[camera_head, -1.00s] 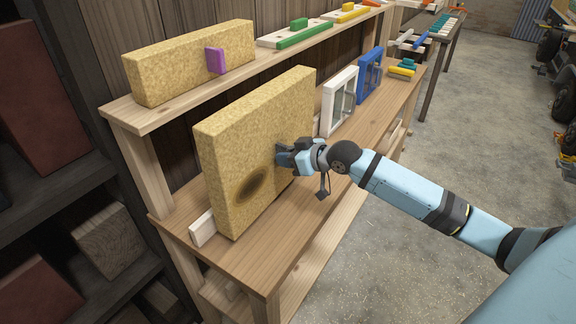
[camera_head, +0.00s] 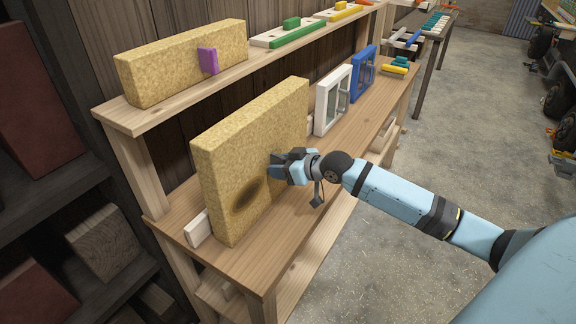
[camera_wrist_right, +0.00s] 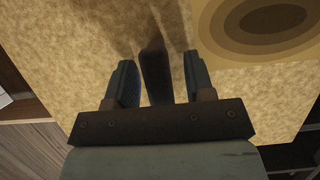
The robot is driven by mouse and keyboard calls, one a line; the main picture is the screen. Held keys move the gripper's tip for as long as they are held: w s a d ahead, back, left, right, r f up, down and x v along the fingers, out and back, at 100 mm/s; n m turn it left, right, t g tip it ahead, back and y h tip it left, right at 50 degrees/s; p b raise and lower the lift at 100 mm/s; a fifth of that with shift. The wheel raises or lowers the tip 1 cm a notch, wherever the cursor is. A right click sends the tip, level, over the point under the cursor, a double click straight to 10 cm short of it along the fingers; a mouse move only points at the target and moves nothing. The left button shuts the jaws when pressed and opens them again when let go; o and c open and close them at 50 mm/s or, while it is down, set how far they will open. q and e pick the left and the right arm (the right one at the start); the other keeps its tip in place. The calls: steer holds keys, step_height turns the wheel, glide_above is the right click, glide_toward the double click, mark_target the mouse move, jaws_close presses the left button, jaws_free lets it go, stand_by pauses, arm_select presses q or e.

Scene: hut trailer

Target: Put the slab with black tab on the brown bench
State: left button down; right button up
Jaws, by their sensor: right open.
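The slab with black tab (camera_head: 248,150) is a thick, speckled yellow board with a dark ringed oval on its face. It stands on edge on a light brown wooden bench (camera_head: 285,232). My right gripper (camera_head: 275,165) is at the slab's face. In the right wrist view the black tab (camera_wrist_right: 156,75) sticks out between the two fingers of my right gripper (camera_wrist_right: 160,85), which are apart with a gap on each side of the tab. The slab's back is hidden. My left gripper is not in view.
A similar slab with a purple tab (camera_head: 207,61) stands on the shelf above. White (camera_head: 332,98) and blue (camera_head: 363,73) frames stand further along the bench. A white block (camera_head: 197,229) shows at the slab's near end. Open floor lies to the right.

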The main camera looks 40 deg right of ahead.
steer(key=v, duration=1.2)
steer(key=shift+m+g+h, duration=0.4)
steer(key=shift+m+h, duration=0.2)
steer(key=s+a+f, duration=0.3)
steer(key=f, duration=0.3)
steer(key=s+a+f, duration=0.2)
steer(key=s+f, duration=0.1)
steer(key=f, duration=0.4)
steer(key=s+a+f, duration=0.3)
steer(key=f, duration=0.3)
steer(key=shift+a+f+b, duration=0.2)
steer(key=shift+a+b, duration=0.1)
steer(key=shift+a, duration=0.05)
steer(key=s+a+f, duration=0.8)
steer(key=s+a, duration=0.1)
steer(key=a, duration=0.4)
steer(key=shift+f+g, duration=0.15)
steer(key=shift+g, duration=0.25)
steer(key=shift+a, duration=0.15)
step_height(320, 180, up, 8)
steer(key=p, duration=0.7)
steer(key=shift+d+h+p, duration=0.2)
steer(key=shift+h+p, duration=0.1)
steer(key=shift+p, duration=0.1)
steer(key=shift+f, duration=0.1)
